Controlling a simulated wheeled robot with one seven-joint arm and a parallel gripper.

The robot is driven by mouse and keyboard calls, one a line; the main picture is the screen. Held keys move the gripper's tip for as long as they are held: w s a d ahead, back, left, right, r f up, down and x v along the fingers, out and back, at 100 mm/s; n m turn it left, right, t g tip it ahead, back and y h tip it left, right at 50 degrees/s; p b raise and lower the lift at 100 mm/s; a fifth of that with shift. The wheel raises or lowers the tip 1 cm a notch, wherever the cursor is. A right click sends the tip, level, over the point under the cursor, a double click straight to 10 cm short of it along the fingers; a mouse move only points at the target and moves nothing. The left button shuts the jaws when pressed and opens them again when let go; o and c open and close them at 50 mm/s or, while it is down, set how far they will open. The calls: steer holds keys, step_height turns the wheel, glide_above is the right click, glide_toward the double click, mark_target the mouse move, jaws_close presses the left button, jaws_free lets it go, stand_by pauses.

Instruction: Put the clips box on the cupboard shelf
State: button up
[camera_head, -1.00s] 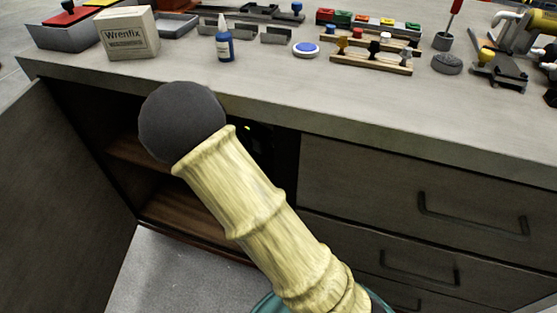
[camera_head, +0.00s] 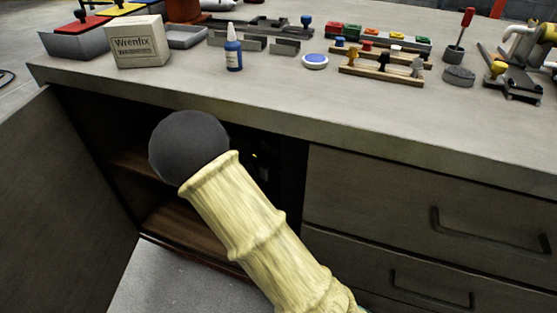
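The open cupboard is under the bench's left part, with a wooden shelf (camera_head: 136,163) and a wooden floor (camera_head: 186,229) showing inside it. My arm crosses in front of the opening and hides much of the interior. My gripper itself does not show. A cream cardboard box (camera_head: 138,43) marked "Wrenfix" stands upright on the bench top near its left front edge. I cannot tell from its label whether it is the clips box, and no other box clearly marked as clips shows.
The cupboard door (camera_head: 65,205) stands open at the left. Closed drawers with handles (camera_head: 488,232) fill the right. On the bench top (camera_head: 330,105) are a blue bottle (camera_head: 233,52), a blue-and-white disc (camera_head: 315,61), trays and racks of parts. The front strip of the bench top is clear.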

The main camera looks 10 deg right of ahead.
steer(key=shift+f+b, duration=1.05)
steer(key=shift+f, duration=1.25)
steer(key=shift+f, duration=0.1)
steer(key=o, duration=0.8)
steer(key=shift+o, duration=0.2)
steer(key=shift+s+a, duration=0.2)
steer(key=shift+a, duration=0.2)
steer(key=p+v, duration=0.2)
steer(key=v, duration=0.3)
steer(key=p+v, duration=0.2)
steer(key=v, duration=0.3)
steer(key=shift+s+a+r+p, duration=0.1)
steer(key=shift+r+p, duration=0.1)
steer(key=shift+p, duration=0.1)
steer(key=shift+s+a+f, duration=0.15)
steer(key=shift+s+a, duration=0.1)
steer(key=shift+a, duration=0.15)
